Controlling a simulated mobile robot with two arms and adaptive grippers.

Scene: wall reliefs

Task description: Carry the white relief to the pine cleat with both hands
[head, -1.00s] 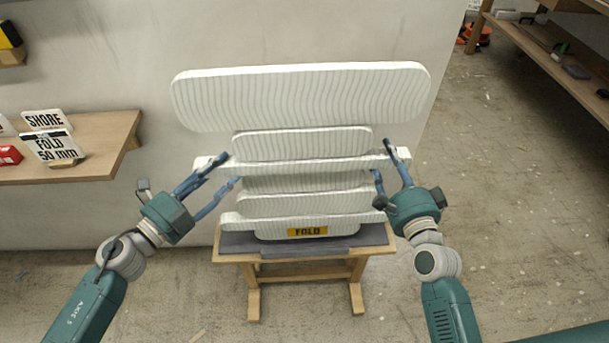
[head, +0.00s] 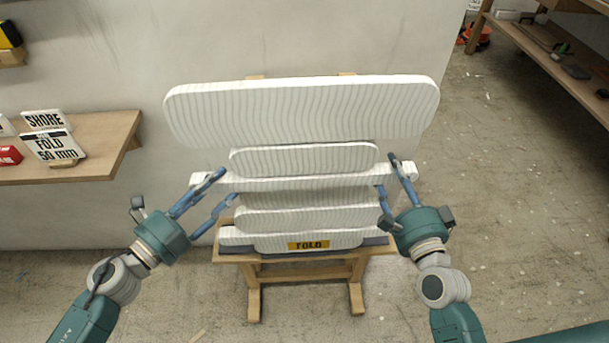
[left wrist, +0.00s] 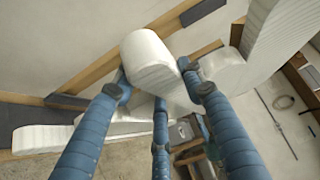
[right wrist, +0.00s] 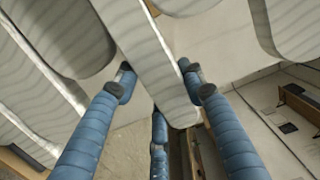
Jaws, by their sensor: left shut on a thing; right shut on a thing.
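The white relief (head: 300,112), ribbed and layered in slats with a wide top piece and a yellow FOLD label (head: 309,245), stands in front of the wall above the stand. My left gripper (head: 222,186) is shut on the left end of its middle crossbar; that end shows between the fingers in the left wrist view (left wrist: 150,58). My right gripper (head: 393,176) is shut on the right end, also seen in the right wrist view (right wrist: 160,65).
A wooden stand (head: 253,290) with a dark top is below the relief; whether they touch is unclear. A wall shelf (head: 100,150) with sign cards is at left. A wooden rack (head: 560,70) is at right.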

